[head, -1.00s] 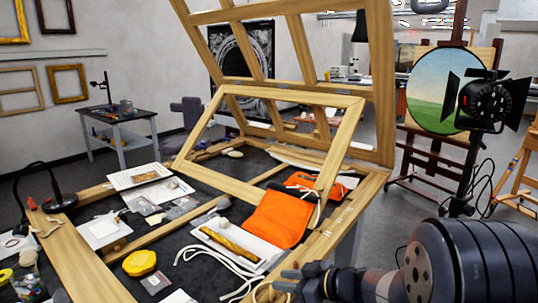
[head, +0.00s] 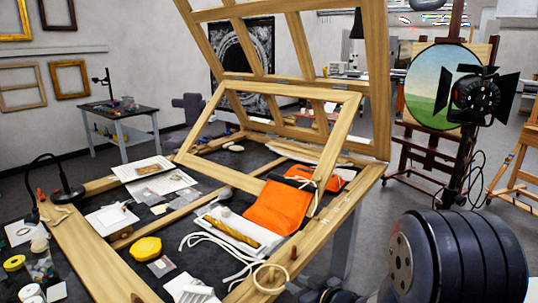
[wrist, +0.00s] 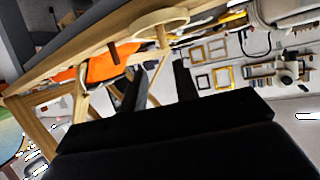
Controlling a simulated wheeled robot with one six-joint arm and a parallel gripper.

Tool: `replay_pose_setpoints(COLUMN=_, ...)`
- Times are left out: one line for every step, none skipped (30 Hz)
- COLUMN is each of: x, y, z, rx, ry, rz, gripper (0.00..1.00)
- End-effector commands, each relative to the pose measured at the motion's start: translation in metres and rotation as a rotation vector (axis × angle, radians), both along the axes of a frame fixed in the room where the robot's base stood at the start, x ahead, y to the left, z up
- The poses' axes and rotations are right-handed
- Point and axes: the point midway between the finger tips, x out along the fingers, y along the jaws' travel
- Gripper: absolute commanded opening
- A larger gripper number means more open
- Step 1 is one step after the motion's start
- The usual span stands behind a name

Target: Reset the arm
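My arm (head: 455,262) reaches in from the lower right of the head view. My gripper, only partly visible at that view's bottom edge, is beside the front right corner of the wooden worktable frame (head: 340,215). In the wrist view, my gripper (wrist: 158,72) shows two dark fingers apart with nothing between them. A wooden ring (head: 258,284) at the table corner, by a short peg, also shows above the fingers in the wrist view (wrist: 150,22).
An orange cloth (head: 275,208) and a gilt fragment (head: 232,233) in a white tray lie on the table. A tilted wooden frame (head: 345,118) rises behind them. A black lamp (head: 480,95) on a stand and an easel stand at the right. Grey floor shows between.

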Motion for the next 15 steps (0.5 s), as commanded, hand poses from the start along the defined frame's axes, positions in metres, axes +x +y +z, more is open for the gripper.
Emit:
replay_pose_setpoints(x=0.0, y=-0.001, z=-0.004, rx=0.0, ry=0.003, rz=-0.017, gripper=0.29)
replay_pose_setpoints(x=0.0, y=-0.003, z=-0.005, rx=0.0, ry=0.004, rz=-0.029, gripper=0.29)
replay_pose_setpoints(x=0.0, y=-0.004, z=-0.008, rx=0.0, ry=0.004, rz=-0.043, gripper=0.29)
replay_pose_setpoints(x=0.0, y=-0.005, z=-0.009, rx=0.001, ry=0.003, rz=-0.055, gripper=0.29)
replay_pose_setpoints(x=0.001, y=-0.006, z=-0.011, rx=0.0, ry=0.002, rz=-0.064, gripper=0.29)
replay_pose_setpoints(x=0.001, y=-0.008, z=-0.013, rx=0.0, ry=0.002, rz=-0.08, gripper=0.29)
replay_pose_setpoints(x=0.001, y=-0.009, z=-0.015, rx=0.0, ry=0.003, rz=-0.09, gripper=0.29)
replay_pose_setpoints(x=0.001, y=-0.011, z=-0.017, rx=0.001, ry=0.003, rz=-0.103, gripper=0.29)
replay_pose_setpoints(x=0.001, y=-0.013, z=-0.019, rx=-0.001, ry=0.003, rz=-0.117, gripper=0.29)
replay_pose_setpoints(x=0.001, y=-0.014, z=-0.021, rx=-0.001, ry=0.003, rz=-0.127, gripper=0.29)
replay_pose_setpoints(x=0.001, y=-0.015, z=-0.022, rx=-0.001, ry=0.003, rz=-0.137, gripper=0.29)
replay_pose_setpoints(x=0.002, y=-0.016, z=-0.024, rx=-0.001, ry=0.003, rz=-0.15, gripper=0.29)
replay_pose_setpoints(x=0.002, y=-0.017, z=-0.026, rx=-0.001, ry=0.003, rz=-0.157, gripper=0.29)
replay_pose_setpoints(x=0.002, y=-0.018, z=-0.027, rx=0.0, ry=0.002, rz=-0.166, gripper=0.29)
replay_pose_setpoints(x=0.002, y=-0.02, z=-0.029, rx=-0.001, ry=0.002, rz=-0.175, gripper=0.29)
